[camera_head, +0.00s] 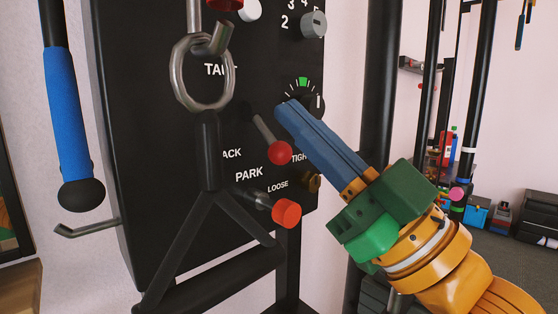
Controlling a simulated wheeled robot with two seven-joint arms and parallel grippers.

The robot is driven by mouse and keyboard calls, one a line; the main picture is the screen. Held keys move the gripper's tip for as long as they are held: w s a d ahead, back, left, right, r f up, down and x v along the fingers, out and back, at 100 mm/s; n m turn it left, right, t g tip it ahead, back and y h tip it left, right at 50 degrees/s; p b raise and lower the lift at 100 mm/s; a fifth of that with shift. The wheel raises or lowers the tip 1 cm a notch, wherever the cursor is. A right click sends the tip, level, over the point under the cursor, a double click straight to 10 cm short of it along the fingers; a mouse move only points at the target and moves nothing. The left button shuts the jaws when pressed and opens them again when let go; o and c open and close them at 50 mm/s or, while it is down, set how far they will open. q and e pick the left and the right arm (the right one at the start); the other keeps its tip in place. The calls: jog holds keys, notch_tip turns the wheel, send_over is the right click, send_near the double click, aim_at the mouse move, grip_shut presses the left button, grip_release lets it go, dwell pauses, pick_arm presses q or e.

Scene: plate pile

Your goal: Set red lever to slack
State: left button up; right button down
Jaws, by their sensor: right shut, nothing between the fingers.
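A lever with a red ball end (280,153) sticks out from the black panel (140,130), its metal shaft running up and left from the ball. The labels "TAUT" and "SLACK" are partly hidden, "SLACK" showing only as "ACK" left of the ball. A second red knob (286,212), cylindrical on a metal shaft, is below "PARK". My right gripper (282,108) is shut and empty. Its blue fingers reach up and left in front of the panel, with the tips above and apart from the red ball, near the small dial. My left gripper is not in view.
A metal ring (203,72) on a black strap hangs in front of the panel and hides part of it. A grey knob (314,25) is above. A blue padded handle (67,115) hangs left.

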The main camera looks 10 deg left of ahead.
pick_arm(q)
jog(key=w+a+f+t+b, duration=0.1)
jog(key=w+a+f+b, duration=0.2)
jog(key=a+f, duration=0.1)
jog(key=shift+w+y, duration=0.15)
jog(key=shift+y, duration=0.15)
pick_arm(e)
jog(key=f+y, duration=0.2)
jog(key=f, duration=0.2)
jog(key=shift+w+a+n+y, duration=0.35)
jog(key=shift+a+n+y, duration=0.05)
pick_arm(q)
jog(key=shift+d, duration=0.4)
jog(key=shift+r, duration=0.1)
